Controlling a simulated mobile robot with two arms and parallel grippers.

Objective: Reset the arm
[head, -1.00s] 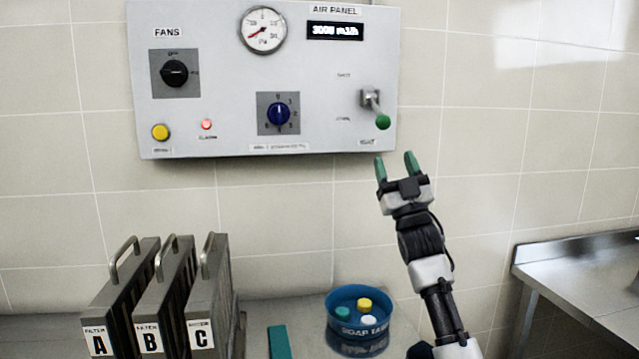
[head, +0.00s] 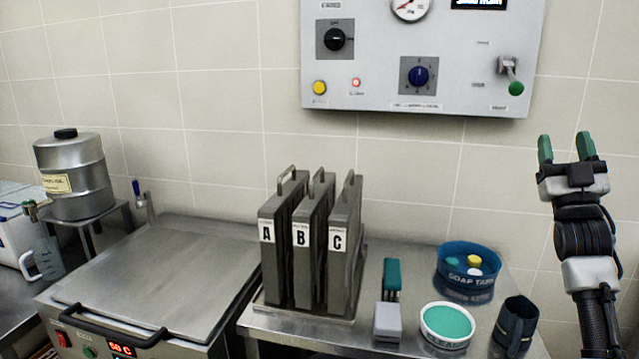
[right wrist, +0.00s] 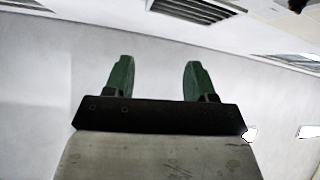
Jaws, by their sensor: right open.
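My right gripper (head: 566,150) is raised at the right of the head view, its green-tipped fingers pointing up. It is open and empty, apart from the wall panel and to the right of and below the panel's green-knobbed lever (head: 515,88). In the right wrist view the two fingers (right wrist: 158,80) stand apart with nothing between them, against a pale wall and ceiling vents. My left gripper is not in view.
A grey control panel (head: 440,85) hangs on the tiled wall. Below stand filters A, B and C (head: 300,210), a blue soap tabs tub (head: 468,285), a round teal-filled dish (head: 446,322) and a dark cup (head: 515,322). A lidded steel appliance (head: 160,270) fills the left.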

